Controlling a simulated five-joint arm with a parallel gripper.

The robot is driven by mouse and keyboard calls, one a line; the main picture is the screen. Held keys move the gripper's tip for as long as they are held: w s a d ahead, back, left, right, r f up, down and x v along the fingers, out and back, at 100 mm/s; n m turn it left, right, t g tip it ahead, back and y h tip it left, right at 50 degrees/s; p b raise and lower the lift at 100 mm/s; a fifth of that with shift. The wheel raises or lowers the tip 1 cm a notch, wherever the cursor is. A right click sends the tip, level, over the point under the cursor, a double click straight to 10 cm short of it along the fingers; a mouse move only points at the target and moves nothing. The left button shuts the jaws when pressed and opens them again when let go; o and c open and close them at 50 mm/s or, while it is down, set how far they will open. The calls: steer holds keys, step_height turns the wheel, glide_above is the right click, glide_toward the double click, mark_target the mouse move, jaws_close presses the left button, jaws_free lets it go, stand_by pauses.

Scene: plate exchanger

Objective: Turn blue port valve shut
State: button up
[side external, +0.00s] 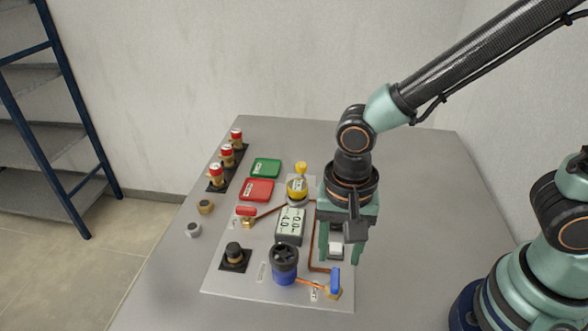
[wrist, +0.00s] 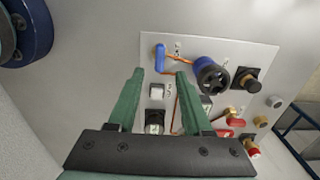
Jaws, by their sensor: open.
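The blue port valve has a blue lever handle (side external: 335,281) on a brass body, at the front right of the light panel (side external: 225,280). In the wrist view the handle (wrist: 160,58) lies lengthwise up the picture, just beyond the gap between my fingertips. An orange pipe (side external: 308,284) runs from the valve to a blue cylinder with a black top (side external: 284,264). My gripper (side external: 341,254) is open, pointing down over the panel behind the valve. Its fingers (wrist: 160,74) are apart with nothing held. A white square button (wrist: 157,91) shows between them, below.
A red-handled valve (side external: 246,211), a yellow-topped part (side external: 298,187), a labelled box (side external: 291,226) and a black knob (side external: 234,250) stand on the panel. Red (side external: 257,190) and green (side external: 265,167) trays and several red-topped parts (side external: 227,152) lie behind.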

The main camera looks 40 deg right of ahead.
mark_target(336, 277)
step_height(336, 277, up, 6)
steer(key=shift+f, duration=0.1)
stand_by(0.4)
steer(key=w+d+r+n+t, duration=0.2)
steer(key=d+r+n, duration=0.2)
steer(key=d, duration=0.4)
steer(key=w+d+r+n+t, duration=0.2)
steer(key=d+r+n+t, duration=0.1)
steer(key=d, duration=0.6)
steer(key=shift+d+r+n+t, duration=0.15)
steer(key=shift+r+n+t, duration=0.15)
steer(key=shift+r+n, duration=0.7)
steer(key=shift+f, duration=0.15)
